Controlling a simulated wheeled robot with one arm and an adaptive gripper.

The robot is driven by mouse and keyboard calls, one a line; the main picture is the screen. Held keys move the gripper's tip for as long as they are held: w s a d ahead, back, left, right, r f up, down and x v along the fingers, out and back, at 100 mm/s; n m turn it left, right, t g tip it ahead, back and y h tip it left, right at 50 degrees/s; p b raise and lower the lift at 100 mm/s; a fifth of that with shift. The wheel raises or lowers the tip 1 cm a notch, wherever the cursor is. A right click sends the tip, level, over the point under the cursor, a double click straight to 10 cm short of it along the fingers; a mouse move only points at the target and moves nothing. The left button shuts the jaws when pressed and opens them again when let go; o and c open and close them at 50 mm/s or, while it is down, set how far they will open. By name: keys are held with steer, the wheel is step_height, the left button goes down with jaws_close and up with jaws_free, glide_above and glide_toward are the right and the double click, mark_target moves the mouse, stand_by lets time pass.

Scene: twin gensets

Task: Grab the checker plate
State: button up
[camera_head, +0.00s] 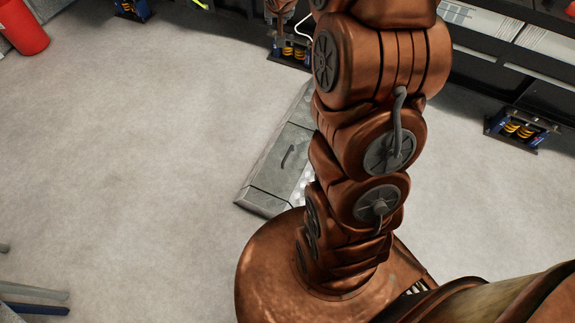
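A grey metal plate or hatch cover (278,165) lies on the floor near the middle of the camera_head view, with a dark slot-like handle on it. It looks like the checker plate, but I cannot make out a clear tread pattern; a brighter speckled strip shows at its right edge. My copper-coloured arm rises in front of it and hides its right side. The arm runs out of the top of the picture, and my gripper cannot be made out, so its distance from the plate and what it holds are hidden.
Dark machine frames run along the top and right, with blue mounts with yellow springs (519,130) at their feet. A red container (22,27) stands at the top left. Grey and blue bars (34,292) show at the lower left. The pale floor left of the plate is clear.

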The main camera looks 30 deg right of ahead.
steer(key=w+d+f+m+t+b, duration=0.1)
steer(key=w+d+f+t+b, duration=0.45)
steer(key=w+d+f, duration=0.7)
step_height(320, 180, down, 10)
steer(key=d+y+b, duration=0.2)
steer(key=b, duration=0.3)
steer(key=m+t+y+b, duration=0.1)
steer(key=m+y+b, duration=0.2)
steer(key=y+b, duration=1.1)
glide_toward(287, 154)
steer(key=shift+s+d+h+b, duration=0.4)
steer(key=shift+s+d+b, duration=0.2)
steer(key=shift+s+d, duration=0.15)
steer(key=shift+a, duration=0.15)
steer(key=b+x, duration=0.5)
steer(key=x, duration=0.6)
steer(key=shift+w+a+f, duration=0.1)
steer(key=shift+w+a, duration=0.15)
steer(key=shift+w, duration=0.05)
